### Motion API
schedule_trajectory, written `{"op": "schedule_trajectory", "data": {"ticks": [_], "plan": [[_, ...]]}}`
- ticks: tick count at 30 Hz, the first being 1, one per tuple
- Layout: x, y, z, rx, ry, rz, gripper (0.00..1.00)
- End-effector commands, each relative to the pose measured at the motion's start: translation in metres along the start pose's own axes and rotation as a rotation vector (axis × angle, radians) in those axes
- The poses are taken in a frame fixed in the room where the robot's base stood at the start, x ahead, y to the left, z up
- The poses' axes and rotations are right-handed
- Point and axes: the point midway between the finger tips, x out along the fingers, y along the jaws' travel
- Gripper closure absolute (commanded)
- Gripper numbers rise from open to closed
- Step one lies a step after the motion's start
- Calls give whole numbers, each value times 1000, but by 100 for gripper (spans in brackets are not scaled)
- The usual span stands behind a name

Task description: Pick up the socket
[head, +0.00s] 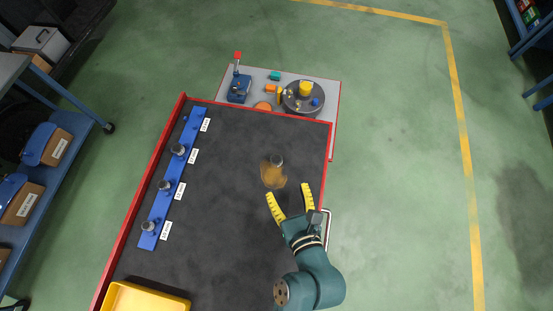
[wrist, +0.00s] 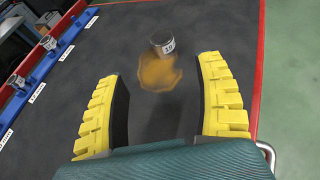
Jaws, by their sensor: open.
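A small grey metal socket (head: 278,159) stands on the dark mat at the far edge of a brown stain. In the wrist view the socket (wrist: 163,44) shows a white label with dark marks too small to read surely. My gripper (head: 288,190) has yellow ridged fingers, open and empty, a little short of the socket in the head view. In the wrist view the socket lies beyond the gap between the fingertips (wrist: 163,68), with the stain between. Nothing hides the socket.
A blue rail (head: 173,180) on the left holds several metal sockets beside white labels. The brown stain (head: 273,175) lies on the dark mat (head: 235,215). A yellow bin (head: 145,298) sits at the near left. Beyond the red rim, a grey tray (head: 328,100) holds small items.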

Motion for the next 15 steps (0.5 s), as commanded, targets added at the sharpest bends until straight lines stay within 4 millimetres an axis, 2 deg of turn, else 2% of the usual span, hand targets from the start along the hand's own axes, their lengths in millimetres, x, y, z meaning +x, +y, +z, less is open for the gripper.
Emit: {"op": "schedule_trajectory", "data": {"ticks": [1, 6, 15], "plan": [[15, 1, -1, -5, -2, 4, 30], [54, 1, -2, -5, -1, 2, 30], [93, -1, -2, -5, -2, 0, 30]]}}
